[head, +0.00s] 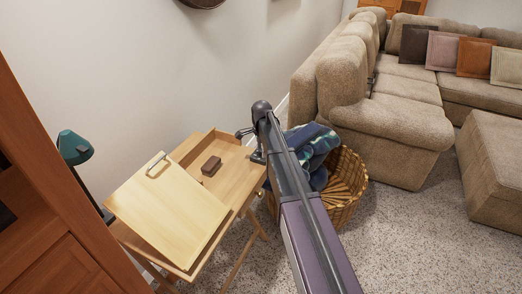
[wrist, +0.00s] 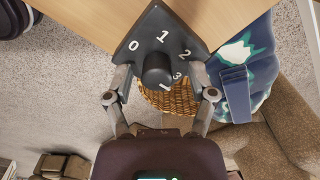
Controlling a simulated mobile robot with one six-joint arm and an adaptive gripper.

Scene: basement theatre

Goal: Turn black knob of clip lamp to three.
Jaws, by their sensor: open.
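The black knob (wrist: 157,68) of the clip lamp fills the upper middle of the wrist view. It sits on a dark dial plate (wrist: 140,50) at the corner of the wooden table, with white numbers 0, 1, 2 and 3 around it. A small white mark shows at the knob's lower edge; I cannot tell whether it is the pointer. My gripper (wrist: 160,97) is open, with one finger on each side just below the knob, apart from it. In the head view, my arm hides most of the gripper and lamp area at the table's right edge.
The wooden table (head: 233,171) has a tilted board (head: 170,215) and a small brown box (head: 211,166). A wicker basket (head: 345,195) with a blue patterned cloth (head: 313,140) stands close to its right. A beige sofa (head: 395,125) is beyond. A green lamp (head: 75,147) is at left.

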